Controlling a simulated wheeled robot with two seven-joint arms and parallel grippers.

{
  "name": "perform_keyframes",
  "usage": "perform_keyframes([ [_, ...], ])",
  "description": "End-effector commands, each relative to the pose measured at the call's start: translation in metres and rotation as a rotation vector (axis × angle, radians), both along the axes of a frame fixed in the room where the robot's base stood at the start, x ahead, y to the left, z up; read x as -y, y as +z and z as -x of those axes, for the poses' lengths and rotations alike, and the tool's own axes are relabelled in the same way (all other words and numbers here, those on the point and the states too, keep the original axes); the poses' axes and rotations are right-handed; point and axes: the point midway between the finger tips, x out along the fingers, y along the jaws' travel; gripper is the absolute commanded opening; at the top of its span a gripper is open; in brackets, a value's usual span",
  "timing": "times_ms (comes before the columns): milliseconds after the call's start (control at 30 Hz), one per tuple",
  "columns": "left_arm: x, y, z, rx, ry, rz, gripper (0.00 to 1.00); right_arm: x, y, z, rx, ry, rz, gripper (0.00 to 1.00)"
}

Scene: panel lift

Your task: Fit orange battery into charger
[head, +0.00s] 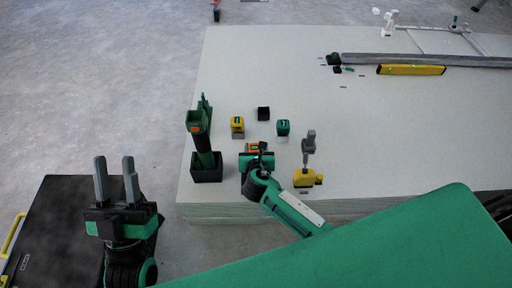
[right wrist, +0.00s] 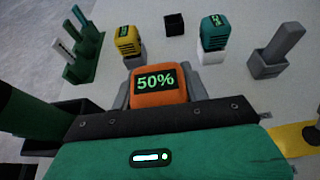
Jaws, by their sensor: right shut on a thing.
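An orange battery (head: 254,147) with a display reading "50%" shows large in the right wrist view (right wrist: 157,92). My right gripper (right wrist: 157,84) is shut on it, with a grey finger on each side. I cannot tell for sure which of these is the charger. My left gripper (head: 115,166) is open and empty, off the board stack at the left.
A black bin (head: 206,174) holding a dark green tool stands left of my right gripper. A yellow-based grey tool (head: 305,178) stands to the right. A yellow level (head: 410,70) lies farther back. The middle of the pale board stack (head: 390,130) is clear.

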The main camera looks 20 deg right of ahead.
Motion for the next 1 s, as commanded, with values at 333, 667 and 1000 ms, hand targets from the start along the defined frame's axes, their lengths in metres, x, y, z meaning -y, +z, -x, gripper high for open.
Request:
perform_keyframes([
  [333, 0.000, 0.005, 0.000, 0.000, 0.000, 0.000, 0.36, 0.000, -0.001, 0.000, 0.001, 0.001, -0.001, 0.18],
  [667, 0.000, 0.006, 0.000, 0.000, 0.000, 0.000, 0.36, 0.000, -0.001, 0.000, 0.001, 0.001, -0.001, 0.18],
  [1000, 0.000, 0.012, 0.000, 0.000, 0.000, 0.000, 0.36, 0.000, -0.004, 0.000, 0.002, 0.002, 0.000, 0.18],
])
